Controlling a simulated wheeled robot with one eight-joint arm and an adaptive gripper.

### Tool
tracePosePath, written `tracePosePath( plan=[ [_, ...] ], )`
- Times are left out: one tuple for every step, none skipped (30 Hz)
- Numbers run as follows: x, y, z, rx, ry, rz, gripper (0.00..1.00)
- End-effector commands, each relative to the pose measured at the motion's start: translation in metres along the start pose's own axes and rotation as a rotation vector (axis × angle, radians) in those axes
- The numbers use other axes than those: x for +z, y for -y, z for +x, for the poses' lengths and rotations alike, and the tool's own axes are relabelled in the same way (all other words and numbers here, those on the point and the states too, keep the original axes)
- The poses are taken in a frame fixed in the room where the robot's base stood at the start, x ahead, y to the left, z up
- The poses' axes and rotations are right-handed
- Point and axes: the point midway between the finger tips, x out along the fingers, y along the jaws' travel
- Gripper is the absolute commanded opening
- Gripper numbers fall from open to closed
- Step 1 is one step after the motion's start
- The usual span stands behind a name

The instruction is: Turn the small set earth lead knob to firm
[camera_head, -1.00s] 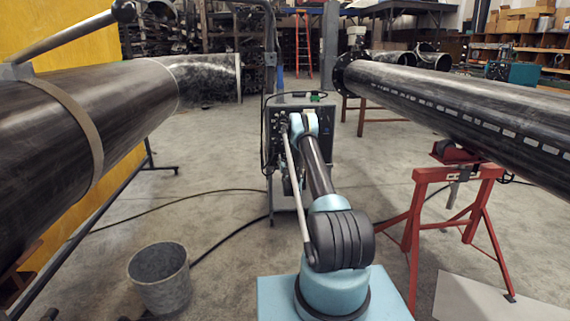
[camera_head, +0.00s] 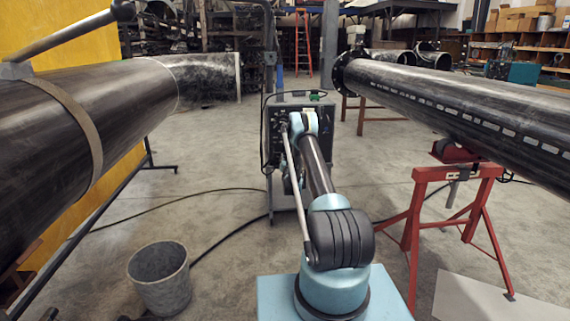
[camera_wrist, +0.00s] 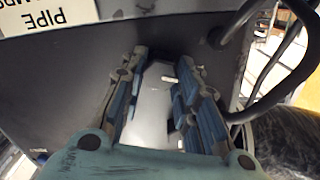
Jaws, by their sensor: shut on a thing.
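The dark grey welding machine (camera_head: 318,100) stands on the floor straight ahead, and my arm reaches to its front panel. In the wrist view my gripper (camera_wrist: 162,78) is against the dark panel (camera_wrist: 75,70), its two blue-grey fingers on either side of a pale grey piece. The fingers are closed on a small part at their tips, which I take to be the earth lead knob; it is mostly hidden, with a short white mark showing there. Its setting cannot be read. In the head view my wrist covers this spot.
Black cables (camera_wrist: 275,85) loop close to the right of my gripper in the wrist view. An upside-down label (camera_wrist: 45,14) is on the panel. Large pipes stand left (camera_head: 120,100) and right (camera_head: 450,95). A bucket (camera_head: 160,275) and a red stand (camera_head: 455,175) are on the floor.

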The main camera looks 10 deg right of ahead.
Motion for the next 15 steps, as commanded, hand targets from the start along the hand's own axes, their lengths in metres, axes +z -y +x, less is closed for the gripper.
tracePosePath(
  plan=[
    [0.0011, 0.0028, -0.0004, -0.003, 0.001, 0.037, 0.05],
    [0.0012, 0.0028, -0.0004, -0.003, 0.002, 0.06, 0.05],
    [0.0013, 0.0028, -0.0004, -0.002, 0.002, 0.095, 0.05],
    [0.0013, 0.0028, -0.0004, -0.002, 0.002, 0.123, 0.05],
    [0.0014, 0.0028, -0.0005, -0.002, 0.002, 0.15, 0.05],
    [0.0015, 0.0027, -0.0005, -0.002, 0.002, 0.187, 0.05],
    [0.0016, 0.0027, -0.0005, -0.002, 0.002, 0.217, 0.05],
    [0.0017, 0.0027, -0.0005, -0.002, 0.002, 0.245, 0.05],
    [0.0018, 0.0027, -0.0005, -0.002, 0.003, 0.283, 0.05],
    [0.0019, 0.0027, -0.0005, -0.002, 0.003, 0.313, 0.05],
    [0.002, 0.0027, -0.0006, -0.001, 0.003, 0.34, 0.05],
    [0.0021, 0.0026, -0.0006, -0.001, 0.003, 0.379, 0.05],
    [0.0022, 0.0027, -0.0006, -0.001, 0.003, 0.407, 0.05],
    [0.0023, 0.0026, -0.0006, -0.001, 0.003, 0.436, 0.05],
    [0.0025, 0.0026, -0.0007, -0.001, 0.004, 0.475, 0.05]
  ],
)
